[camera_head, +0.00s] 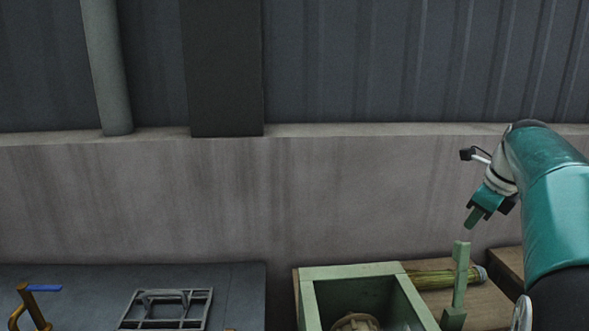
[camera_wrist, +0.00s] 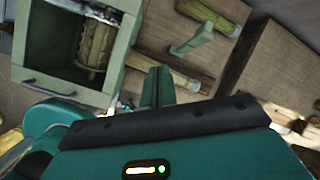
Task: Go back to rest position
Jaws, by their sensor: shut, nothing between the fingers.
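My gripper (camera_head: 476,216) is at the right in the head view, at the end of my teal arm, pointing down and left. It is held in the air above a green upright post (camera_head: 460,275). Its fingers also show in the wrist view (camera_wrist: 158,86), shut together with nothing between them. Part of the gripper's body fills the bottom of the wrist view.
A green box (camera_head: 350,271) with a ribbed wooden roller (camera_wrist: 95,48) inside stands below left of my gripper. A straw-like bundle (camera_head: 432,279) lies behind the post on a wooden surface. A grey bench (camera_head: 240,290) with a metal rack (camera_head: 166,309) is at left. A concrete wall (camera_head: 230,195) stands behind.

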